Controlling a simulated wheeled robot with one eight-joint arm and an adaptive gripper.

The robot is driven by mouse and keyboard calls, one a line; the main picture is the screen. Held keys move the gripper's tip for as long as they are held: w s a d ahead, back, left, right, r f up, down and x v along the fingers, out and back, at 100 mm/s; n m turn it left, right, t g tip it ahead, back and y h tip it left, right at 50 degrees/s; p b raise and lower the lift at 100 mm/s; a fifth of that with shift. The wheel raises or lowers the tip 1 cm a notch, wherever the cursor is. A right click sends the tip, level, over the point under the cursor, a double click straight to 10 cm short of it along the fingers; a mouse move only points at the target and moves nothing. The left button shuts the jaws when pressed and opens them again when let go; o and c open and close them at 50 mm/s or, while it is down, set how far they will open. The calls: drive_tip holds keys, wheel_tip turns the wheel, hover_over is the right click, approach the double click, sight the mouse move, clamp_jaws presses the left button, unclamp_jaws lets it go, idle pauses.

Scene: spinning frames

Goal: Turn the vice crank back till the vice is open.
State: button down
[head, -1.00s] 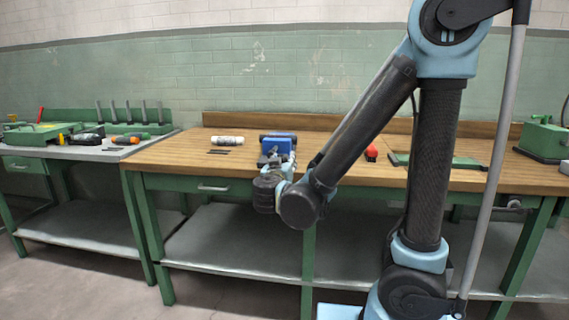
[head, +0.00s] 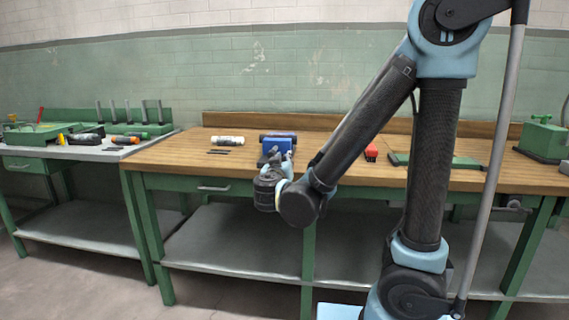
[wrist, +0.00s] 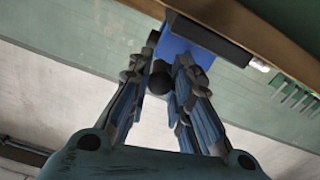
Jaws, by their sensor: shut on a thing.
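The blue vice (head: 277,146) stands near the front edge of the wooden workbench. In the wrist view its blue body (wrist: 186,46) shows beyond my fingers, tilted in the picture. My gripper (head: 283,161) is at the vice's front side, low and close to the bench edge. In the wrist view my gripper (wrist: 163,82) has its two fingers on either side of the dark round knob of the vice crank (wrist: 161,84), shut on it. The rest of the crank and the gap between the vice jaws are hidden.
The wooden bench top (head: 185,152) has free room left of the vice. A white cylinder (head: 228,140) and dark flat pieces (head: 220,151) lie there. A red object (head: 371,152) and a green flat piece (head: 466,163) lie to the right, behind my arm.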

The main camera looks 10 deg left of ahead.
drive_tip(key=r+n, duration=0.1)
drive_tip(key=n, duration=0.1)
drive_tip(key=r+n, duration=0.1)
drive_tip(key=n, duration=0.1)
drive_tip(key=shift+a, duration=0.2)
drive_tip(key=a+n, duration=0.5)
drive_tip(key=n, duration=0.9)
drive_tip(key=a+n, duration=0.5)
drive_tip(key=n, duration=1)
drive_tip(key=shift+s+a, duration=0.15)
drive_tip(key=shift+a, duration=0.1)
drive_tip(key=shift+f+n, duration=0.2)
drive_tip(key=shift+n, duration=0.1)
